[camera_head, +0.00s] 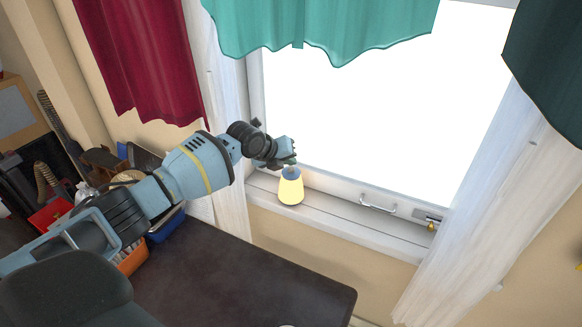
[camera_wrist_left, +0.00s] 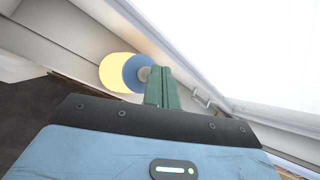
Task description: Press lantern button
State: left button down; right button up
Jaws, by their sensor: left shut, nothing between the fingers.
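The lantern (camera_head: 291,188) stands upright on the window sill, with a glowing pale yellow body and a blue top. In the left wrist view the lantern (camera_wrist_left: 114,74) shows from above, with a round grey button (camera_wrist_left: 144,74) in the middle of its blue top. My left gripper (camera_head: 291,161) is shut and empty, right at the lantern's top. In the left wrist view its green fingertips (camera_wrist_left: 161,72) are together beside the button and partly overlap it. I cannot tell whether they touch it. My right gripper is in neither view.
The window sill (camera_head: 340,217) runs along the bright window, with a metal handle (camera_head: 377,204) and a latch (camera_head: 430,220) to the right. A white curtain (camera_head: 455,255) hangs at right. A dark table (camera_head: 240,285) stands in front. Cluttered bins (camera_head: 133,258) lie at left.

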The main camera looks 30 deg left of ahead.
aim_at(289, 172)
pick_arm(q)
jog(key=shift+r, duration=0.25)
notch_tip(289, 172, up, 2)
jog(key=shift+r+p, duration=0.1)
jog(key=shift+p, duration=0.4)
notch_tip(289, 172, up, 4)
jog(key=shift+f+p, duration=0.2)
jog(key=shift+p, duration=0.55)
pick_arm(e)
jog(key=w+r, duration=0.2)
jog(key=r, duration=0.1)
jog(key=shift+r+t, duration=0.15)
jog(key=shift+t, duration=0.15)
